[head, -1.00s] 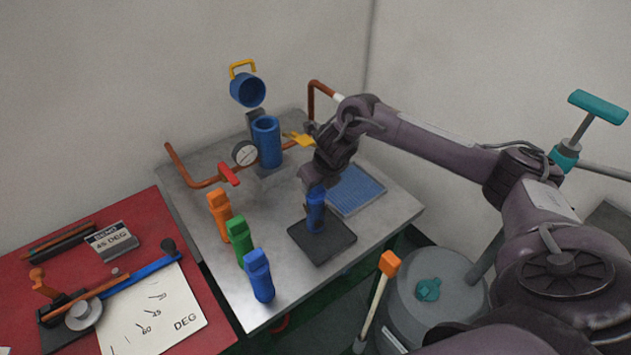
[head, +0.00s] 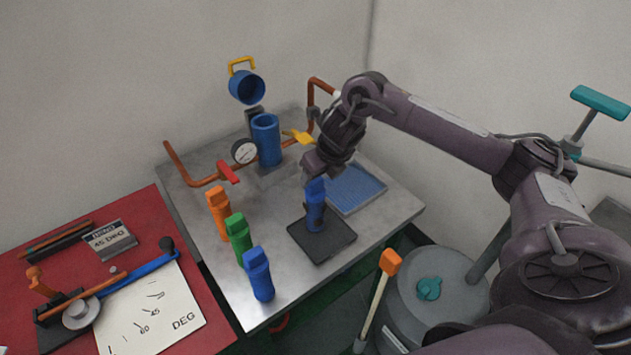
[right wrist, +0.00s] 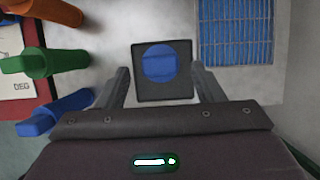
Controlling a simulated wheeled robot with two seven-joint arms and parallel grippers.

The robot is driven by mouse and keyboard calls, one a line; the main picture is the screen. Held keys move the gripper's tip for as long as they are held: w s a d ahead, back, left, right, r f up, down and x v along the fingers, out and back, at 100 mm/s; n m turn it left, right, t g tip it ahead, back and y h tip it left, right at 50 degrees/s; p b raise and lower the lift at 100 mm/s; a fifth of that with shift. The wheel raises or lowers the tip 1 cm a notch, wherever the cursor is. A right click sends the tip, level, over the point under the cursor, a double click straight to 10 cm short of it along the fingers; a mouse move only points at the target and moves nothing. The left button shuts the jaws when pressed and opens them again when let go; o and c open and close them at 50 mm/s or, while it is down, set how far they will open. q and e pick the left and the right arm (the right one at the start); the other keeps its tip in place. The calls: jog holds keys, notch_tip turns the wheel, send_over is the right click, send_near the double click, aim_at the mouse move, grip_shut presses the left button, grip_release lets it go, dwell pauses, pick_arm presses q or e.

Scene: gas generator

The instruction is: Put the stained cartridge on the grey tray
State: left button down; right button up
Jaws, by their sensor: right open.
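A dark blue cartridge (head: 315,208) stands upright on a dark grey square tray (head: 322,248) on the metal bench. No stain can be made out at this size. My right gripper (head: 313,172) is just above the cartridge's top, pointing down. In the right wrist view the cartridge (right wrist: 159,63) shows as a round blue top over the tray (right wrist: 163,92), between and beyond the open fingers of my right gripper (right wrist: 160,72). The fingers are apart from it and hold nothing. My left gripper is not in view.
Orange (head: 218,213), green (head: 238,238) and blue (head: 259,275) cartridges stand in a row left of the tray. A blue-grid basin (head: 355,188) lies behind it. A blue open cylinder (head: 266,140) with gauge and pipes stands at the back. A red table (head: 150,222) adjoins on the left.

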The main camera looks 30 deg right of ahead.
jog(key=p+v, duration=0.1)
jog(key=v, duration=0.7)
